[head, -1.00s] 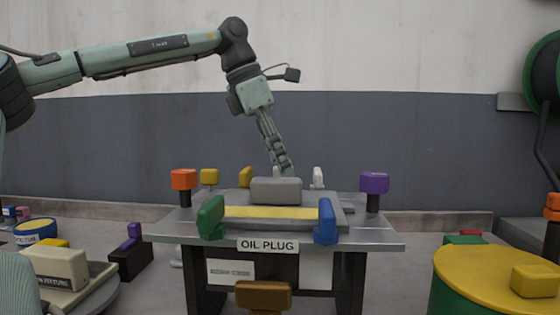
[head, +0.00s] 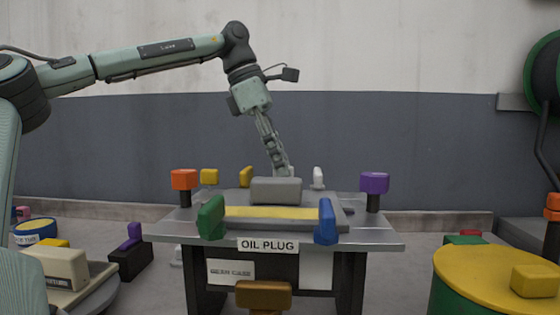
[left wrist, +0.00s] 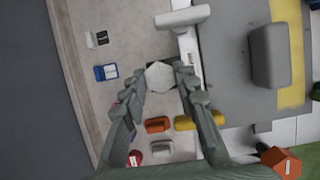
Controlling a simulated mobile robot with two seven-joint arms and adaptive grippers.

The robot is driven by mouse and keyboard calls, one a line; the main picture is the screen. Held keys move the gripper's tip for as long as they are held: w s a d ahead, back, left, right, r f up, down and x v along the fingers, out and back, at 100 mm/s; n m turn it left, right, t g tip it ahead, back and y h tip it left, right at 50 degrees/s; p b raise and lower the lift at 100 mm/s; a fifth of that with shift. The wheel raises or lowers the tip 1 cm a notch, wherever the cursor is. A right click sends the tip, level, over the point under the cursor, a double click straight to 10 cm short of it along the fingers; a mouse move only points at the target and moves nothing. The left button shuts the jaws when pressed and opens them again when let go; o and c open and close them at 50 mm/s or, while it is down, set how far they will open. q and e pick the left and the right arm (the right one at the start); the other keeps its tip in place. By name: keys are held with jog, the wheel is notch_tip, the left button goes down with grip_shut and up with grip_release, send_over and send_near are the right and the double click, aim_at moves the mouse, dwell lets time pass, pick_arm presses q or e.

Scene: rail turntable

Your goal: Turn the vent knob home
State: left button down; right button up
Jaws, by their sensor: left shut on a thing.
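My left gripper (head: 279,168) reaches down behind the grey block on the bench in the head view. In the left wrist view its fingertips (left wrist: 163,77) are shut on a pale hexagonal knob (left wrist: 160,75), seen end-on, which looks like the vent knob. In the head view the grey block hides most of this knob, and I cannot read its angle there. No label naming the vent knob shows. My right gripper is in neither view.
The metal bench (head: 375,235) bears an OIL PLUG sign (head: 268,246), the grey block (head: 276,191), a green handle (head: 210,217), a blue handle (head: 327,222), an orange knob (head: 184,179) and a purple knob (head: 374,182). A yellow-topped drum (head: 480,265) stands at right.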

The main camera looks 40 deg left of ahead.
pick_arm(q)
jog(key=c, duration=1.2)
grip_release()
jog(key=shift+o, duration=0.2)
jog(key=v, duration=1.2)
